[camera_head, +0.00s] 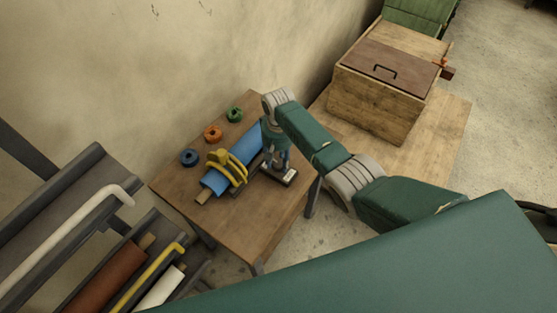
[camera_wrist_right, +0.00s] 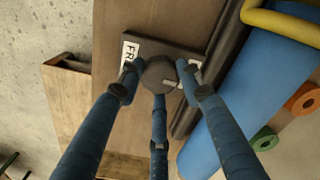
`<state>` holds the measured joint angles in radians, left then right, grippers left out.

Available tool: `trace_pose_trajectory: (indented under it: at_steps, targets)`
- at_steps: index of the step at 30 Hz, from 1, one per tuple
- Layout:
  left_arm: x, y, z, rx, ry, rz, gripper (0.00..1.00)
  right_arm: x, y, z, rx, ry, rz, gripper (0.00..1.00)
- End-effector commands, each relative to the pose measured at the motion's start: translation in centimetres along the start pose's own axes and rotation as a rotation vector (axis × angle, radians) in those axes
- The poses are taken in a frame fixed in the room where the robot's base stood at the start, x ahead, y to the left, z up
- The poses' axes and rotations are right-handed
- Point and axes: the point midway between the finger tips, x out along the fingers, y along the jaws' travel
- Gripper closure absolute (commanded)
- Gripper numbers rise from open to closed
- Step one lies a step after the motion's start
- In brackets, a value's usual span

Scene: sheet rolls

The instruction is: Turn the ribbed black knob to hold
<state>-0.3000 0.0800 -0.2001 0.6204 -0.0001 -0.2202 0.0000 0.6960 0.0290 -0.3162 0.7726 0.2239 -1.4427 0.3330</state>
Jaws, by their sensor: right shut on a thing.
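The black knob (camera_wrist_right: 158,70) shows from above in the right wrist view. It is round and dark, with a pale mark (camera_wrist_right: 171,83) on its lower right part. It sits on a dark plate (camera_wrist_right: 165,48) with a white label starting "FR" (camera_wrist_right: 130,53); the rest of the lettering is hidden. The plate (camera_head: 285,178) also shows on the small table in the head view. My right gripper (camera_wrist_right: 160,82) points down with its blue fingers around the knob, shut on it. In the head view, my right gripper (camera_head: 276,160) largely hides the knob. My left gripper is not in view.
A blue roll (camera_head: 216,181) with yellow straps (camera_head: 233,169) lies just beside the plate. Blue (camera_head: 189,157), orange (camera_head: 212,133) and green (camera_head: 234,115) rings line the table's back. A wooden box (camera_head: 375,104) stands at upper right, a roll rack (camera_head: 62,205) at left. The table's front (camera_head: 255,228) is clear.

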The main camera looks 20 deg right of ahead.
Motion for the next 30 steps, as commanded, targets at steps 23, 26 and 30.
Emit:
trace_pose_trajectory:
  at_steps: [23,26,30]
  targets:
    - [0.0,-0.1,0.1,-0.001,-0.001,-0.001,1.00,-0.1,0.0,-0.1,0.005,0.003,-0.001,0.45]
    - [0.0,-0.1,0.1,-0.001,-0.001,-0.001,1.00,-0.7,0.0,-0.1,0.004,0.003,-0.001,0.45]
    - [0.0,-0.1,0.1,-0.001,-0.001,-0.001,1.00,-2.6,0.0,-0.2,0.004,0.006,-0.002,0.45]
